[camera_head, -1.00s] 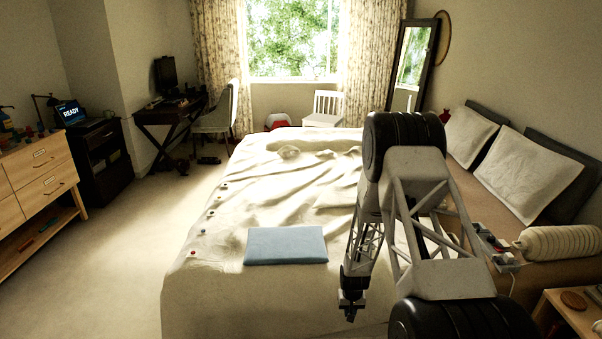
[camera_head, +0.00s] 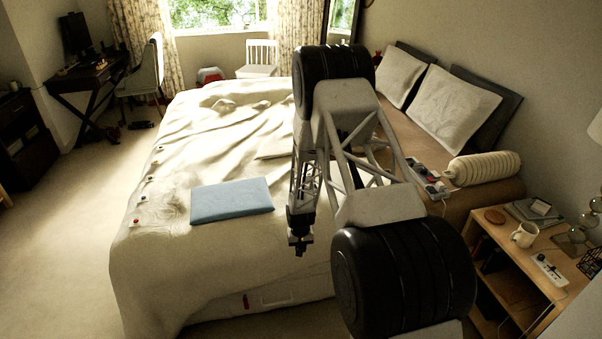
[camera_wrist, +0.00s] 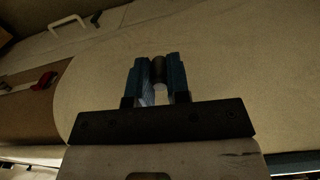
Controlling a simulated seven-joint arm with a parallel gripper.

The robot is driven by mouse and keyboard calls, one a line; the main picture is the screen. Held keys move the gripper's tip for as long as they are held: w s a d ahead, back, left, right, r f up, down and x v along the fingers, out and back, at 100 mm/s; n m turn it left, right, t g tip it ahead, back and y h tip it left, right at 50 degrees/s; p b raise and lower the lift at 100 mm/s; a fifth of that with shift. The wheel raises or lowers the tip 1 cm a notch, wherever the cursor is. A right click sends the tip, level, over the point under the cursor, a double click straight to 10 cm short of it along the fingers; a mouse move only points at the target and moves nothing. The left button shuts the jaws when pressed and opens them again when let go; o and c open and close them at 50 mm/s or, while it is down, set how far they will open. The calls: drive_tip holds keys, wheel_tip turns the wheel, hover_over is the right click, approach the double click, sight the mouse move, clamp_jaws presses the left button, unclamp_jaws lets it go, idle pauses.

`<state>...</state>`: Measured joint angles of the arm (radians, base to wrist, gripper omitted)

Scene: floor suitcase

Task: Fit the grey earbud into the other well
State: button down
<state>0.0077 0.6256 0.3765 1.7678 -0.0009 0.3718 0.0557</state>
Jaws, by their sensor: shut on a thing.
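My gripper (camera_head: 300,243) hangs low in front of the bed's near side in the head view, pointing down. In the wrist view its two blue fingers (camera_wrist: 157,78) are closed on a small grey piece, which I take to be the grey earbud (camera_wrist: 158,68). A paler part shows below it between the fingers. The gripped piece is too small to make out in the head view. I cannot make out an earbud case or any well in either view.
The bed carries a blue folded item (camera_head: 232,201) left of my gripper. A bedside table (camera_head: 500,262) with a white mug (camera_head: 524,235) and a power strip (camera_head: 550,268) stands at right. In the wrist view a pale handle (camera_wrist: 68,23) and a red item (camera_wrist: 46,80) show.

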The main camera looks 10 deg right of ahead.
drive_tip(key=w+d+r+m, duration=0.1)
drive_tip(key=w+d+r, duration=0.2)
drive_tip(key=w+r, duration=0.1)
drive_tip(key=w+d+r+m, duration=0.1)
drive_tip(key=w+d+r, duration=0.3)
drive_tip(key=r, duration=0.1)
drive_tip(key=w+d+r+m, duration=0.1)
drive_tip(key=w+d+r, duration=0.2)
drive_tip(key=w+r, duration=0.1)
drive_tip(key=shift+d+r, duration=0.4)
drive_tip(key=shift+r, duration=0.2)
drive_tip(key=shift+w, duration=0.2)
drive_tip(key=shift+w+d+f, duration=0.25)
drive_tip(key=shift+w+d, duration=0.05)
drive_tip(key=shift+w, duration=2.3)
drive_tip(key=shift+w+d+f, duration=0.25)
drive_tip(key=shift+w+d, duration=0.1)
drive_tip(key=shift+w, duration=2.25)
drive_tip(key=shift+w+d+f, duration=0.25)
drive_tip(key=shift+w+d, duration=0.05)
drive_tip(key=shift+w, duration=2.3)
drive_tip(key=shift+f, duration=0.15)
drive_tip(key=shift+f, duration=1.65)
drive_tip(key=shift+s+f, duration=0.1)
drive_tip(key=shift+f, duration=0.1)
